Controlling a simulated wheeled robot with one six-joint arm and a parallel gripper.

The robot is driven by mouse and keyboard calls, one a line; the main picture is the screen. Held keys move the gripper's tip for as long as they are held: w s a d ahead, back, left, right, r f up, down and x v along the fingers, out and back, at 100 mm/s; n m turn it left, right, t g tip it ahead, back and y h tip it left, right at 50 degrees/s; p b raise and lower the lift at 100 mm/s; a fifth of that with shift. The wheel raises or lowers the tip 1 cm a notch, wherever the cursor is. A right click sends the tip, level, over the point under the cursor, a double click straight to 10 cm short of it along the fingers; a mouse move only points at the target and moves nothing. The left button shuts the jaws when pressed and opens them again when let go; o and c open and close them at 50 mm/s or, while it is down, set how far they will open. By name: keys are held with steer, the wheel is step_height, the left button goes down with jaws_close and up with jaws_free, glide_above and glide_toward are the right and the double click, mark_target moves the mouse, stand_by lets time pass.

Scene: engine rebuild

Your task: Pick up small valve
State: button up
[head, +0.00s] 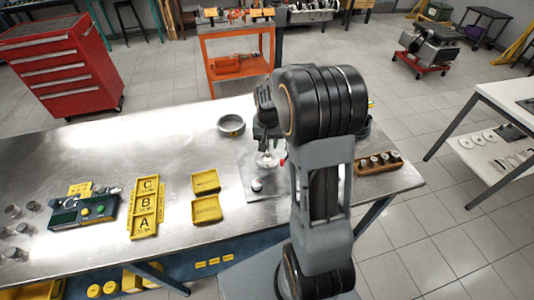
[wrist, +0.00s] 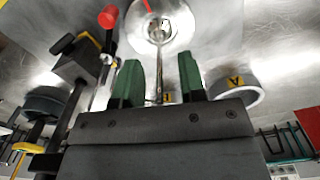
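My gripper (wrist: 159,72) is open, with green finger pads on either side of a thin metal stem. The stem looks like that of a valve (wrist: 159,75), and it stands apart from both pads. It runs up to a shiny round piece (wrist: 150,28) beyond the fingertips; I cannot tell if this is the valve's head or a holder. In the head view my gripper is mostly hidden behind my arm, above a pale round piece (head: 267,160) on the bench. Several small metal parts stand in a wooden rack (head: 362,170) at the right; I cannot tell if they are valves.
A red-knobbed tool (wrist: 108,18) stands close to my gripper's left in the wrist view. A grey round dish (head: 231,132) is on the bench (head: 100,165). Yellow lettered trays (head: 145,208) and a dark green-blue box (head: 82,212) lie left.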

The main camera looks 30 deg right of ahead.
steer(key=shift+c, duration=0.4)
jaws_close()
steer(key=shift+r, duration=0.1)
